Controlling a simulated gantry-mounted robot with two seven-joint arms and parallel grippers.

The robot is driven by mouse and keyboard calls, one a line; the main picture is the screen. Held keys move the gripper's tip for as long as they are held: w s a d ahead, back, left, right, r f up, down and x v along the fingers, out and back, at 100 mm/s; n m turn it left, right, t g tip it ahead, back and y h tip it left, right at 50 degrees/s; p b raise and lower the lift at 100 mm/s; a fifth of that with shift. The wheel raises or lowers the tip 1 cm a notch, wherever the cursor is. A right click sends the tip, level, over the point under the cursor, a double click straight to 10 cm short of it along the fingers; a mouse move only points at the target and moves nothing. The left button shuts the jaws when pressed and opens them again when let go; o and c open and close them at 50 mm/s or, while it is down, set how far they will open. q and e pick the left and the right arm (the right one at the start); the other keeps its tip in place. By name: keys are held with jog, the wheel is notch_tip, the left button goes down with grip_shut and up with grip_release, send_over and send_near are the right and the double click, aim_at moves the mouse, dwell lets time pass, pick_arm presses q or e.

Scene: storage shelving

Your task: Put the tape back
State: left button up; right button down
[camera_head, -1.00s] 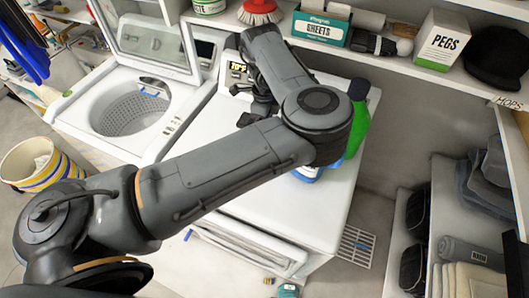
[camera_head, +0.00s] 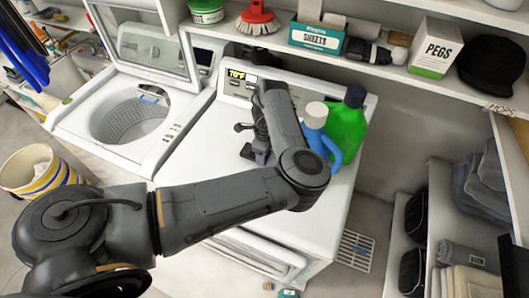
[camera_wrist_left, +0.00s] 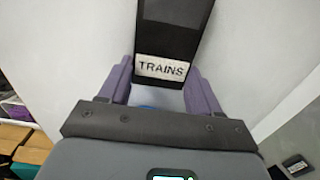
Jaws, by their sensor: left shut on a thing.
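The tape, a black box-like cassette (camera_wrist_left: 178,35) with a white "TRAINS" label, is between the purple fingers of my left gripper (camera_wrist_left: 160,92) in the left wrist view. The gripper is shut on it, and its far end runs out of the top of that view. In the head view my left gripper (camera_head: 257,150) points down over the white dryer top (camera_head: 205,150). The tape cannot be clearly told apart there.
A blue bottle (camera_head: 318,138) and a green bottle (camera_head: 347,125) stand on the dryer, right of my left arm. The shelf (camera_head: 385,68) above holds a sheets box (camera_head: 318,35) and a pegs box (camera_head: 433,50). The open washer (camera_head: 130,118) is left; folded towels (camera_head: 465,255) are right.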

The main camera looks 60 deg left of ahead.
pick_arm(q)
jog(key=shift+f, duration=0.25)
jog(key=shift+f+b, duration=0.15)
jog(key=shift+b, duration=0.15)
jog(key=o, duration=1.2)
jog(key=shift+r+p, duration=0.45)
jog(key=shift+w+r, duration=0.1)
jog(key=shift+r, duration=0.25)
notch_tip(320, 180, up, 9)
jog(key=b, duration=0.2)
jog(key=shift+o, duration=0.4)
jog(key=shift+r, duration=1)
